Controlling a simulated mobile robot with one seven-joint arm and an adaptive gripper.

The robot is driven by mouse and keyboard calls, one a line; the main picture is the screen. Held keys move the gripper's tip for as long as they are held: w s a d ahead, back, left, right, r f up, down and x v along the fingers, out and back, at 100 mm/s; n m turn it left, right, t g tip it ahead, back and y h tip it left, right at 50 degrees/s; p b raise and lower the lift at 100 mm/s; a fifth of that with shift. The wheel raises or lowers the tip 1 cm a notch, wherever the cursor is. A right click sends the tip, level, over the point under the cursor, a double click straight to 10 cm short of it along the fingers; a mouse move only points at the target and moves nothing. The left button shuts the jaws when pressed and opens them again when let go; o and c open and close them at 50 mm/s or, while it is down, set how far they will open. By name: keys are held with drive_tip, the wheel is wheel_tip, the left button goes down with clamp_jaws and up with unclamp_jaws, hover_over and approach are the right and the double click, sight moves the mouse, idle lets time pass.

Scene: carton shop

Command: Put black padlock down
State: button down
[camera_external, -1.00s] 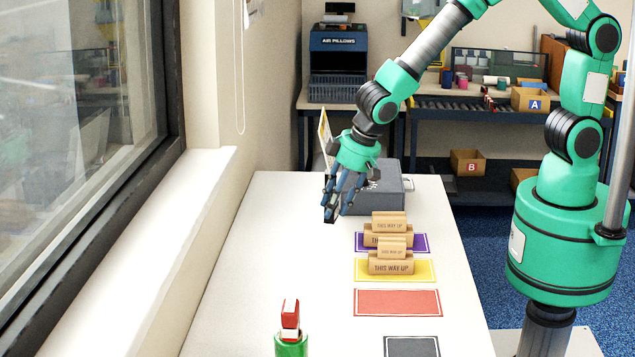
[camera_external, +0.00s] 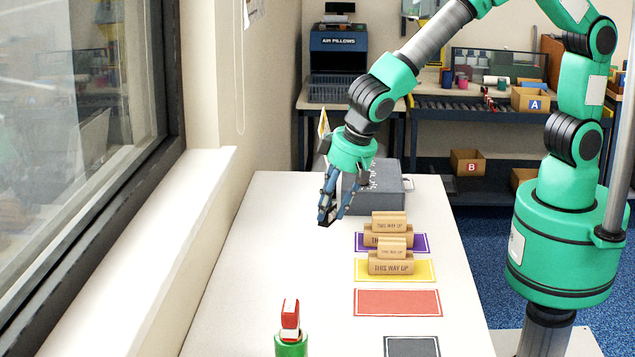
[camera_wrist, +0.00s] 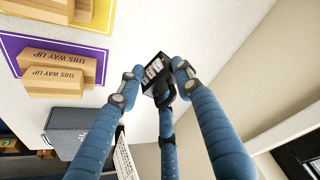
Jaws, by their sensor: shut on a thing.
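My gripper (camera_external: 328,218) is over the white table (camera_external: 262,235), left of the cartons. In the wrist view its blue fingers (camera_wrist: 158,85) are closed around the black padlock (camera_wrist: 156,70). The padlock's face with pale markings shows between the fingertips; the fingers hide part of it. In the external view the padlock is a small dark shape at the fingertips, and I cannot tell whether it touches the table.
Brown cartons stand on the purple mat (camera_external: 420,243) and the yellow mat (camera_external: 428,276). A red mat (camera_external: 397,302) and a dark grey mat (camera_external: 411,347) are bare. A grey box (camera_external: 388,180) stands behind. A green item with a red top (camera_external: 290,320) is at the front. The table's left side is clear.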

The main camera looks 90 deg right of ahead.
sight(334, 215)
drive_tip(key=shift+f+b, duration=0.5)
drive_tip(key=shift+f, duration=1.9)
drive_tip(key=shift+f, duration=0.1)
drive_tip(key=shift+f+b, duration=0.6)
drive_tip(key=shift+f, duration=1.85)
drive_tip(key=shift+f, duration=0.1)
drive_tip(key=c, duration=1.2)
unclamp_jaws()
drive_tip(key=p+v, duration=0.2)
drive_tip(key=v, duration=1)
